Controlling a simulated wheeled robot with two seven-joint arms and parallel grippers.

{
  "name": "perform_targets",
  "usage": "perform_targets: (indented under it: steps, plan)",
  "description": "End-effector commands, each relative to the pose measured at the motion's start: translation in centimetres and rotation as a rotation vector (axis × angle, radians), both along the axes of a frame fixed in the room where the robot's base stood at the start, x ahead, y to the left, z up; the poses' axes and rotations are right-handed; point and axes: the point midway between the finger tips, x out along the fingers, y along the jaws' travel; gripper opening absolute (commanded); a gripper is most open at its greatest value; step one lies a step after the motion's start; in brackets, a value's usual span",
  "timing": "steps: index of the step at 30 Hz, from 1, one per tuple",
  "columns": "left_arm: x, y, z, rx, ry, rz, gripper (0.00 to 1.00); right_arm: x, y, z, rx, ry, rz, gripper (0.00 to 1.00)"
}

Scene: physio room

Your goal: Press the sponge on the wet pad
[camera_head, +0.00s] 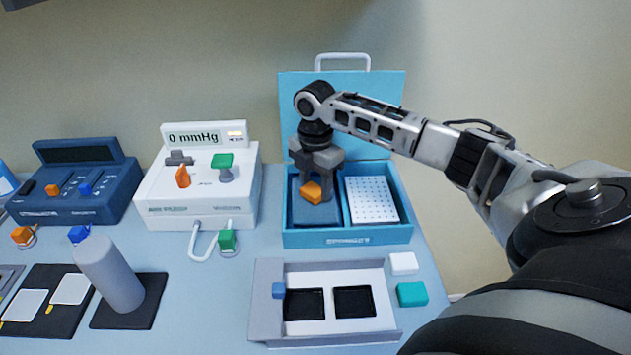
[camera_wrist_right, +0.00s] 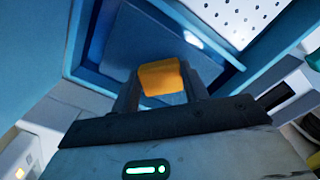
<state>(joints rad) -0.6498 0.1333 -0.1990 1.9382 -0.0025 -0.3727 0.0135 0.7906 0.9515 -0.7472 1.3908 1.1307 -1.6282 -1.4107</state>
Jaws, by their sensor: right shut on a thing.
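My right gripper (camera_head: 314,182) is shut on an orange block (camera_head: 311,193), which looks like the sponge. In the right wrist view the block (camera_wrist_right: 162,78) sits between the two fingertips (camera_wrist_right: 164,92). It is over a dark blue pad (camera_head: 316,217) in the left compartment of an open blue case (camera_head: 350,238); this looks like the wet pad, and it also shows in the right wrist view (camera_wrist_right: 140,40). I cannot tell whether the block touches the pad. The gripper hides part of the pad. My left gripper is out of view.
A white dotted sheet (camera_head: 372,199) fills the case's right compartment. The raised lid (camera_head: 390,110) stands behind. In front is a tray (camera_head: 335,275) with two black wells; white (camera_head: 404,263) and teal (camera_head: 412,294) blocks lie beside it. A white pressure device (camera_head: 195,205) stands left.

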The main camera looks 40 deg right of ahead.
Motion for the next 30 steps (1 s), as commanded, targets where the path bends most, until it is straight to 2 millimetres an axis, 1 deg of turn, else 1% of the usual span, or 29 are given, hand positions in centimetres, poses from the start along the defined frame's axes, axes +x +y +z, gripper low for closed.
perform_targets:
  steps: [30]
  plan:
    - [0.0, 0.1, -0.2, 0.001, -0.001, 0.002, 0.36, -0.1, 0.0, -1.3, 0.000, 0.002, 0.001, 0.26]
